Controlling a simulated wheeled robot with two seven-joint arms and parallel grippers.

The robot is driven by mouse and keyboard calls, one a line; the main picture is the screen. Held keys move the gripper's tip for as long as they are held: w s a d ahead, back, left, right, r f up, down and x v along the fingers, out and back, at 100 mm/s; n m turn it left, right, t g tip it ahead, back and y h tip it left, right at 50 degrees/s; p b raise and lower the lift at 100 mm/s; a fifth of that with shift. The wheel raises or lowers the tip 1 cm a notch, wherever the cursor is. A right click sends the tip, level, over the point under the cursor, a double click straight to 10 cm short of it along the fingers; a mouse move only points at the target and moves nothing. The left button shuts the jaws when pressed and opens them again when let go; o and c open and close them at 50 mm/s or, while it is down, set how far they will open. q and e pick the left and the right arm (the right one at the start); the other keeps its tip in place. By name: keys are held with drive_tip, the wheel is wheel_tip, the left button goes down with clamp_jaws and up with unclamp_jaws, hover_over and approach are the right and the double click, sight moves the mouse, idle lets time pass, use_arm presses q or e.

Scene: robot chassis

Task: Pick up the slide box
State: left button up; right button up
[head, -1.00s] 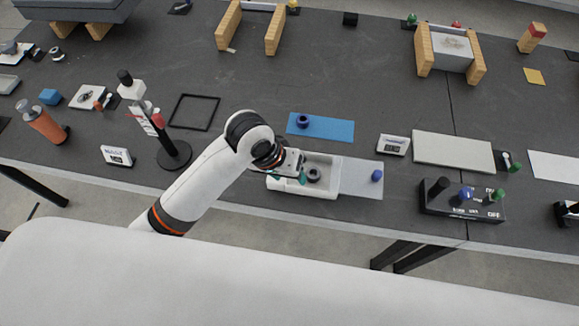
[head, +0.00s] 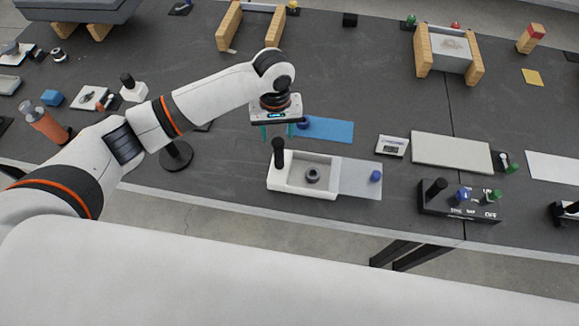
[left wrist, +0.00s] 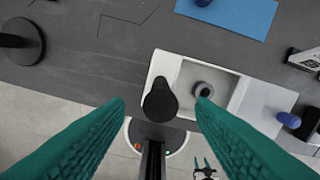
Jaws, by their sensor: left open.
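The slide box is a white open-topped box (head: 272,182) with a black upright handle (head: 279,152) at its left and a pale grey sliding lid (head: 352,180) drawn out to the right. The lid carries a blue knob (head: 376,176). A dark ring (head: 313,175) lies inside the box. My left gripper (head: 278,134) is open and empty, pointing down, raised above and apart from the handle. In the left wrist view, the round top of the black handle (left wrist: 160,100) appears between the teal fingertips (left wrist: 160,104). My right gripper is out of view.
A blue mat (head: 330,131) with a dark blue ring (head: 303,123) lies behind the box. A small white device (head: 392,146) and a black switch panel (head: 460,202) stand to the right. A black stand base (head: 175,155) is at the left. The table's front edge is close to the box.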

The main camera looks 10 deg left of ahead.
sight(278, 142)
use_arm(q)
drive_tip(key=shift+f, duration=0.65)
drive_tip(key=shift+s+f+p, duration=0.15)
drive_tip(key=shift+f+p, duration=0.2)
drive_tip(key=shift+p, duration=0.05)
drive_tip(key=f, duration=0.2)
drive_tip(key=f+p, duration=0.1)
drive_tip(key=shift+s+d+f, duration=0.1)
drive_tip(key=shift+s+f, duration=0.15)
drive_tip(key=shift+f, duration=0.5)
drive_tip(key=shift+c, duration=0.2)
clamp_jaws()
